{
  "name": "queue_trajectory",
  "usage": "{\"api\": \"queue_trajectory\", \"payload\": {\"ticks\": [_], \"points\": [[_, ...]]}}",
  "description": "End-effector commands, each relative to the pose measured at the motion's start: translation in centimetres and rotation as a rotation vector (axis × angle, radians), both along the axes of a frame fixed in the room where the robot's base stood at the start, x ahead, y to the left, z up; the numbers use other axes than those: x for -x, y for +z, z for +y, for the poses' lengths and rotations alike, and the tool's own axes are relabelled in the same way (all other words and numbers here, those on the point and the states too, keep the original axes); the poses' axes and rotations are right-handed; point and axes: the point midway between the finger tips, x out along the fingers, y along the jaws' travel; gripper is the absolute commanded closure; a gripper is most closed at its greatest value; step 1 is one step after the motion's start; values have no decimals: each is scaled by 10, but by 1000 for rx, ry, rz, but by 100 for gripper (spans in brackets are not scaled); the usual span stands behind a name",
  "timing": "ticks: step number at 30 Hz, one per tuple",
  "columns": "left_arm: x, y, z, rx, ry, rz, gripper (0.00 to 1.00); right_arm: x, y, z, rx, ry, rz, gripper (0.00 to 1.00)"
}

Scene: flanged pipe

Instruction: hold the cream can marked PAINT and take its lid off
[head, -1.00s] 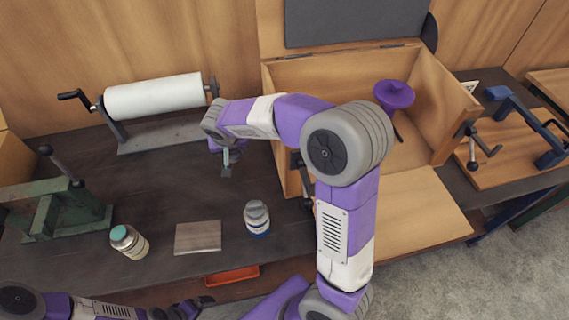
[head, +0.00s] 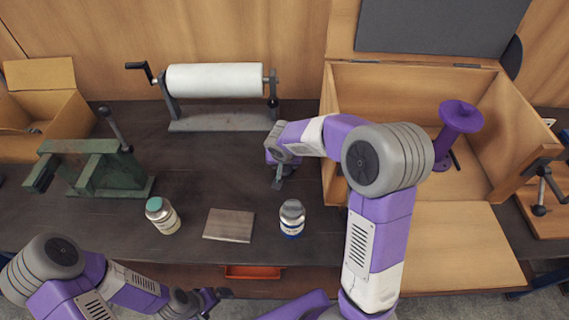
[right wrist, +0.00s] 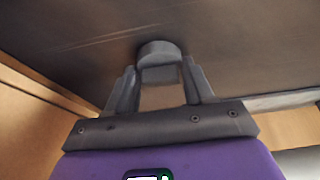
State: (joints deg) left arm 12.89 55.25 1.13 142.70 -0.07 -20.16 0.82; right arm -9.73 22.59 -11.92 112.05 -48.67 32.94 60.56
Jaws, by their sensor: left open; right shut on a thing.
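A white and blue can (head: 292,222) with a grey lid stands right of the plate. My left gripper (head: 211,298) is open at the bench's front edge, below the cream can and apart from it. My right gripper (head: 277,183) is above the bench behind the white and blue can, apart from both cans. In the right wrist view its fingers are shut on a small grey round thing (right wrist: 158,50).
The flat plate (head: 229,225) lies between the cans. A green vise (head: 100,168) stands at the left, with a cardboard box (head: 45,115) behind it. A paper roll stand (head: 216,82) is at the back. An open wooden chest (head: 440,228) fills the right side.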

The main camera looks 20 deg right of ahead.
Motion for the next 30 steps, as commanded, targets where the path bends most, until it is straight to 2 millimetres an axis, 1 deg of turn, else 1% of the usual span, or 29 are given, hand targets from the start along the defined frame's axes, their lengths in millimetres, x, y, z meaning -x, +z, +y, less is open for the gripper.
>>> {"api": "queue_trajectory", "payload": {"ticks": [6, 7, 9, 12, 20, 23, 26, 30], "points": [[0, -5, 0, 0, 0, 0, 1, 0, -4, 0, -1, 0, 0, 84], [0, -5, 0, 0, 0, 0, 1, 0, -4, 0, 0, 0, 0, 46], [0, -4, 0, 0, 0, 0, 1, 0, -3, 0, 0, 0, 0, 36], [0, -4, 0, 0, 0, 0, 1, 0, -2, 0, 0, 0, 0, 22], [0, -3, 0, 0, 0, 0, 1, 0, -2, 0, 0, 0, 0, 22], [0, 1, 0, 0, 0, 0, 1, 0, 1, 0, 0, 0, 0, 22], [0, 4, 0, 0, 0, 0, 1, 3, 13, 3, -1, 1, -4, 22], [0, 11, 0, 0, 0, 0, 1, 13, 42, 8, -2, 2, -5, 22]]}}
